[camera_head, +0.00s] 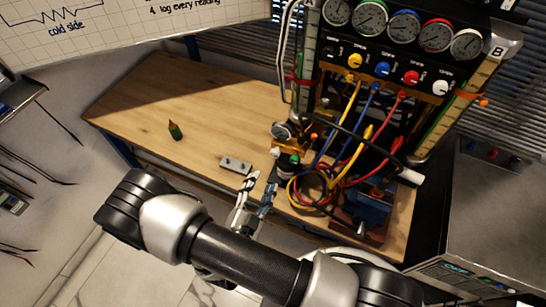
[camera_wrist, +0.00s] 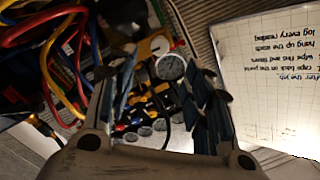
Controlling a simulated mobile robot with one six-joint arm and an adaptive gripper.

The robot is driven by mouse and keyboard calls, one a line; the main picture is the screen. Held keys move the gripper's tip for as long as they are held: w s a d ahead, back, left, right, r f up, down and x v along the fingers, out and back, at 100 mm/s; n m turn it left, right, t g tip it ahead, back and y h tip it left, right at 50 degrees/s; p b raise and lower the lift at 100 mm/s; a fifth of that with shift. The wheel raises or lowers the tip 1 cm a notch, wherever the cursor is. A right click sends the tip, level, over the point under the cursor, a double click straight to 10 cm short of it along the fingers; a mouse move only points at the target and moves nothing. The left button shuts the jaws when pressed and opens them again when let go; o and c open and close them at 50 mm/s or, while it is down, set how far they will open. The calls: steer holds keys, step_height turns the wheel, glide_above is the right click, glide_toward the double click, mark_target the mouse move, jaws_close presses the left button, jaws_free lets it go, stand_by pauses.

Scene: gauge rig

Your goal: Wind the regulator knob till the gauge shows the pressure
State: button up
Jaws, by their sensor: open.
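The gauge (camera_head: 283,131) is a small round dial low at the left foot of the rig. It also shows in the wrist view (camera_wrist: 170,67), just past my fingertips; its reading is too small to tell. A dark round part with a green band (camera_head: 289,163) stands below it and looks like the regulator knob, though I cannot be sure. My gripper (camera_head: 257,187) is open, just left of and below that part in the head view, with a gap between them. In the wrist view my fingers (camera_wrist: 162,88) are spread wide, and I cannot make out the knob between them.
The rig carries a row of large gauges (camera_head: 404,26) above coloured knobs (camera_head: 383,69). Yellow, blue and red hoses (camera_head: 333,180) loop close to my gripper's right. A grey block (camera_head: 235,165) and a green-and-orange item (camera_head: 175,131) lie on the wooden bench (camera_head: 140,95), otherwise clear at left.

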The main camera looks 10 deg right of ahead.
mark_target(274, 156)
steer(key=x, duration=1)
steer(key=shift+w+d, duration=0.15)
steer(key=shift+w, duration=0.2)
steer(key=shift+c, duration=0.2)
steer(key=c, duration=1)
steer(key=shift+c, duration=0.2)
